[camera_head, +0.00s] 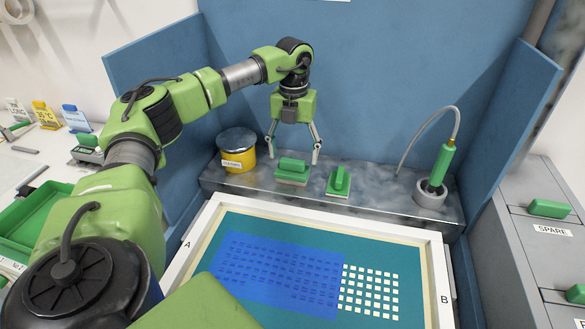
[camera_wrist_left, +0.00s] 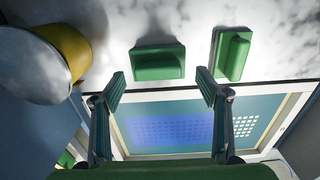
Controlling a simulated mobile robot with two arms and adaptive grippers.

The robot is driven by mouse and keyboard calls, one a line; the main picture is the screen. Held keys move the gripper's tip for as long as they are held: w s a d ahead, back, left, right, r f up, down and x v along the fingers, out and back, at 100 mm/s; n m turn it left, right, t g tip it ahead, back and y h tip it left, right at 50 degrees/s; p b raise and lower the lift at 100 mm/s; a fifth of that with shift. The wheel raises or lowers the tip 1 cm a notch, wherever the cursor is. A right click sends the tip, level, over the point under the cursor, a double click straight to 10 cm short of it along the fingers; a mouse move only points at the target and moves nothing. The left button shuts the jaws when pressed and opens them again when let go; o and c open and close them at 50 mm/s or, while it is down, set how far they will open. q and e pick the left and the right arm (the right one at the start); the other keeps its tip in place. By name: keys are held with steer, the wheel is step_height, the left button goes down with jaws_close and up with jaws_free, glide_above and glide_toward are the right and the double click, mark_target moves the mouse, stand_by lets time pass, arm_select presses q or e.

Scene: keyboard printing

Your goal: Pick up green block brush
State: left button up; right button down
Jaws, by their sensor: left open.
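Two green block-shaped tools lie on the grey metal ledge. The left green block (camera_head: 292,168) lies lengthwise along the ledge on a pale base. The right green block (camera_head: 339,181) is turned more toward the frame. My left gripper (camera_head: 294,156) is open and empty, pointing down above the left block with its fingers spread to either side. In the left wrist view the left block (camera_wrist_left: 158,63) sits beyond and between the open fingertips (camera_wrist_left: 160,82). The right block (camera_wrist_left: 233,56) lies just beyond the right finger. My right gripper is not in view.
A yellow tub (camera_head: 237,155) stands left of the blocks. A green-handled tool (camera_head: 441,166) with a curved cable stands in a round holder at right. A white-framed screen (camera_head: 436,262) with blue film lies in front. Blue panels (camera_head: 370,70) enclose the back and sides.

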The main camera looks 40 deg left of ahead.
mark_target(292, 160)
arm_select(q)
step_height(292, 160, down, 2)
steer(key=shift+s+a+f, duration=0.15)
steer(key=shift+f, duration=0.45)
steer(key=c, duration=1.2)
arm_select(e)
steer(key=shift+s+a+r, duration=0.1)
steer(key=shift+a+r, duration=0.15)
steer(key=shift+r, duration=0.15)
arm_select(q)
steer(key=shift+r, duration=0.1)
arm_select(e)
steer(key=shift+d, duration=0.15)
